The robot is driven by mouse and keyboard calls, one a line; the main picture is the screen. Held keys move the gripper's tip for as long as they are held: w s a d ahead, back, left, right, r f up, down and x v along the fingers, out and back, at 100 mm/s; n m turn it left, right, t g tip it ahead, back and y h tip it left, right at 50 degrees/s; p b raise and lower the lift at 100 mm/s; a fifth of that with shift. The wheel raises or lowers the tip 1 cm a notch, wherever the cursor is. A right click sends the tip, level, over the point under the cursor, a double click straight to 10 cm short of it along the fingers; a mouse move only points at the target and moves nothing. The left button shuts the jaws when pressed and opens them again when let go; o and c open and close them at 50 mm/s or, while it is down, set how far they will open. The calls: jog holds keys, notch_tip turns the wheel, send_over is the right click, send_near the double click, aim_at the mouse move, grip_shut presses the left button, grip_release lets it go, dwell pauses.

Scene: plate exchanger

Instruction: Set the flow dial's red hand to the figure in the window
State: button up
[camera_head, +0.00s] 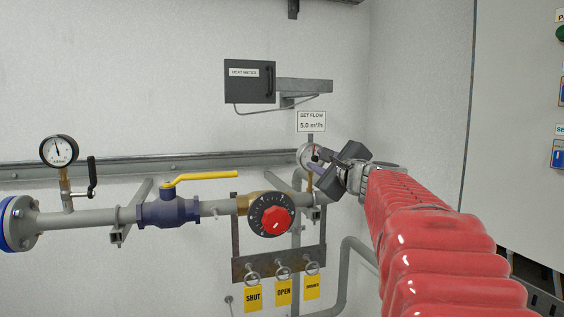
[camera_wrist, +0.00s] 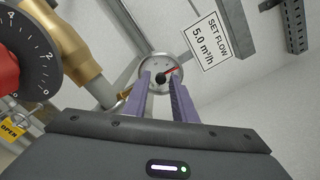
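A small round dial with a pale face and a red hand (camera_wrist: 172,71) shows in the wrist view, with a dark hub at its centre. In the head view the dial (camera_head: 306,155) is partly hidden by my gripper (camera_head: 322,169). My gripper (camera_wrist: 160,77) is open, its two purple-grey fingers apart in front of the dial, on either side of the hub. I cannot tell whether they touch it. A white sign (camera_head: 311,121) above reads SET FLOW 5.0 m³/h; it also shows in the wrist view (camera_wrist: 206,40). The dial's figures are too small to read.
A red knob (camera_head: 273,218) on a black numbered scale sits left of the dial. A blue valve (camera_head: 168,211) with a yellow lever, a pressure gauge (camera_head: 59,150) and hanging tags (camera_head: 284,292) are further along. A dark HEAT METER box (camera_head: 249,88) is above.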

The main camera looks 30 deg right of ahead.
grip_shut()
jog(key=shift+f+n, duration=0.1)
jog(key=shift+n, duration=0.4)
jog(key=shift+o, duration=1.3)
grip_release()
jog(key=shift+s, duration=0.1)
